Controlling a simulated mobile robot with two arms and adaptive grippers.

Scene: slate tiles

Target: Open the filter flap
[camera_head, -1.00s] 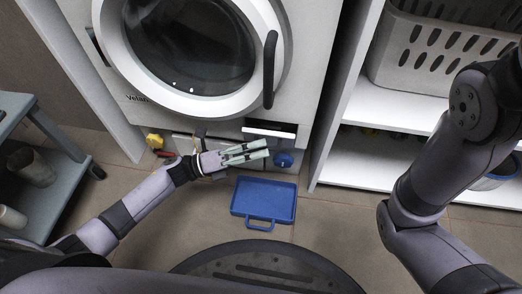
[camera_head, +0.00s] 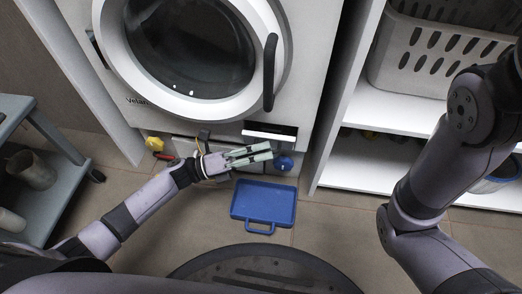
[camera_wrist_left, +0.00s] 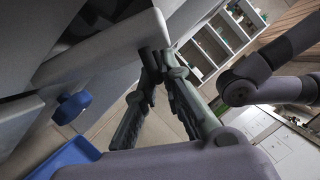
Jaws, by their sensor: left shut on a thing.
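The washing machine (camera_head: 225,104) stands at the back. Low at its right is the filter flap (camera_head: 270,137), a pale panel standing out from the front; it also shows large in the left wrist view (camera_wrist_left: 100,45). The round blue filter cap (camera_head: 284,163) shows below it, also in the left wrist view (camera_wrist_left: 72,107). My left gripper (camera_head: 268,151) is in front of the machine at the flap's lower edge. In the left wrist view its fingers (camera_wrist_left: 160,62) close at the flap's outer edge. My right arm is at the right; its gripper is out of view.
A blue tray (camera_head: 263,187) with a handle lies on the floor below the flap. A white shelf unit (camera_head: 375,155) with a grey basket (camera_head: 440,50) stands right. A grey trolley (camera_head: 60,187) stands left. A yellow object (camera_head: 154,142) sits by the machine's lower left.

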